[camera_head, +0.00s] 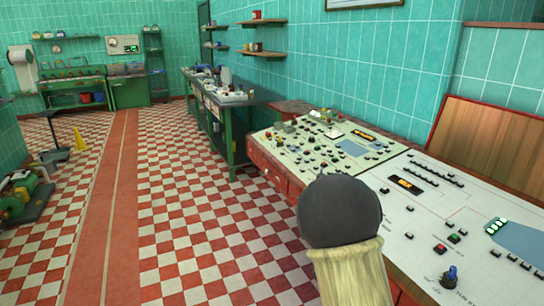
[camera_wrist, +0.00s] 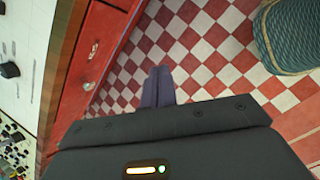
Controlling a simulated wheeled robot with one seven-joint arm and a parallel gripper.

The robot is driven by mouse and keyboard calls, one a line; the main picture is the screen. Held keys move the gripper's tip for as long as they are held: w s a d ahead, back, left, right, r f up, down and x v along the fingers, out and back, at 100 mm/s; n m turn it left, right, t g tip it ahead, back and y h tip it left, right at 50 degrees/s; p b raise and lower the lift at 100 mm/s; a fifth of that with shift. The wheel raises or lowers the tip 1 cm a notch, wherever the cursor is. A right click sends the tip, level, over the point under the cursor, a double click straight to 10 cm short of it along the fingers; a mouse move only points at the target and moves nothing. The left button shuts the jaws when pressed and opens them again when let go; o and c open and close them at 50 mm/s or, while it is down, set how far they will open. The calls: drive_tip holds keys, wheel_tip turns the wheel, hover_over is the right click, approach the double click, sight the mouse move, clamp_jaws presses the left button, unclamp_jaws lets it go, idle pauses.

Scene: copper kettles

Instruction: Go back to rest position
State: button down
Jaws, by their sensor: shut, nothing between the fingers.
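My gripper (camera_wrist: 158,78) shows in the wrist view with its two dark fingers together and nothing between them. It is over the red-and-white checkered floor (camera_wrist: 215,55), beside the red side of the control console (camera_wrist: 98,45), and apart from it. In the head view, a dark rounded joint and cream sleeve of my arm stand in front of the console. My gripper cannot be seen in that view.
The console's pale top (camera_head: 385,207) with buttons and switches runs along the right. A green workbench (camera_head: 228,125) stands beyond it by the tiled wall. A yellow floor sign (camera_head: 80,140) and green machine (camera_head: 22,190) are at left. The middle floor is clear.

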drive_tip(key=s+a+r+m+y, duration=0.3)
drive_tip(key=s+a+r+m, duration=0.1)
drive_tip(key=s+m, duration=0.3)
drive_tip(key=s+a+r+m+y, duration=0.2)
drive_tip(key=s+a+r+m, duration=0.1)
drive_tip(key=s+r+m, duration=0.4)
wheel_tip(320, 180, up, 11)
drive_tip(key=p, duration=1.3)
drive_tip(key=shift+w+a+m+t, duration=0.2)
drive_tip(key=shift+w+m+t, duration=0.1)
drive_tip(key=shift+t, duration=0.1)
